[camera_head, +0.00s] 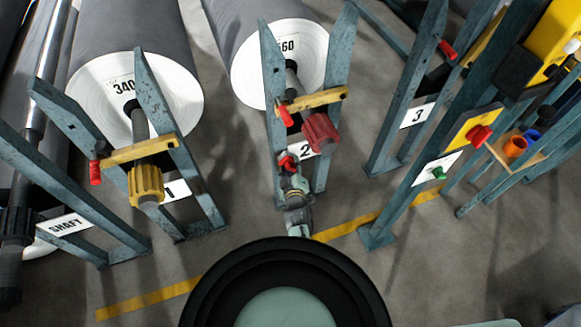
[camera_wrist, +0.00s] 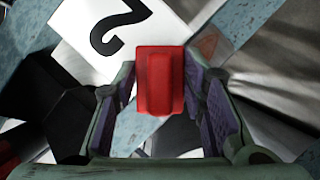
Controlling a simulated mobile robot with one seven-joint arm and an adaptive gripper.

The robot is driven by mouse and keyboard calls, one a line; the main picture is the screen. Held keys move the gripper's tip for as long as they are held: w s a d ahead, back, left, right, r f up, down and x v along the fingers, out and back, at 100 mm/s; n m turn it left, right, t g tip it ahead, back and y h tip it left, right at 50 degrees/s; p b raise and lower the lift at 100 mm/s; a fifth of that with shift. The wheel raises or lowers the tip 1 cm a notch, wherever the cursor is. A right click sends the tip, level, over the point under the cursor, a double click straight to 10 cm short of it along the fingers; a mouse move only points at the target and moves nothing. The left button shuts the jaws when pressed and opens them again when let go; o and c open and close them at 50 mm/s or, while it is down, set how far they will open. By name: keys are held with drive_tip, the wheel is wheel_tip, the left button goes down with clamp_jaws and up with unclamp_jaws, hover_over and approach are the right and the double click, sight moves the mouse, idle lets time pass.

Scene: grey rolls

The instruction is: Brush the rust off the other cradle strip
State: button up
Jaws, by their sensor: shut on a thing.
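My gripper (camera_head: 293,186) is low in front of the stand marked 2 (camera_head: 306,149). It is shut on a red block-shaped thing, which I take for the brush (camera_wrist: 160,80); no bristles show. The brush also shows small and red in the head view (camera_head: 287,161). In the wrist view it lies between both finger pads, in front of the white 2 sign (camera_wrist: 95,40) and blue-grey steel. A faint reddish-brown patch (camera_wrist: 208,40) shows just right of the brush; I cannot tell whether they touch. The cradle strips are not clearly seen.
Rolls marked 340 (camera_head: 125,92) and 560 (camera_head: 285,60) rest in their stands. A yellow bar with red handle (camera_head: 312,100) and a dark red collar (camera_head: 320,132) are close above my gripper. Stand 3 (camera_head: 418,114) is right.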

drive_tip(key=shift+s+a+r+p, duration=0.15)
drive_tip(key=shift+a+p, duration=0.1)
drive_tip(key=shift+a, duration=0.1)
drive_tip(key=shift+s+a+r+p, duration=0.1)
drive_tip(key=shift+s+a+p, duration=0.1)
drive_tip(key=shift+a, duration=0.15)
drive_tip(key=shift+s+a+f, duration=0.1)
drive_tip(key=shift+a, duration=0.55)
drive_tip(key=shift+s+a+f, duration=0.1)
drive_tip(key=shift+a, duration=0.5)
drive_tip(key=shift+r, duration=0.1)
drive_tip(key=shift+s, duration=0.15)
drive_tip(key=s, duration=0.1)
drive_tip(key=s+d+p, duration=0.1)
drive_tip(key=s, duration=0.1)
drive_tip(key=s+d, duration=0.1)
drive_tip(key=s, duration=0.1)
drive_tip(key=shift+s, duration=0.25)
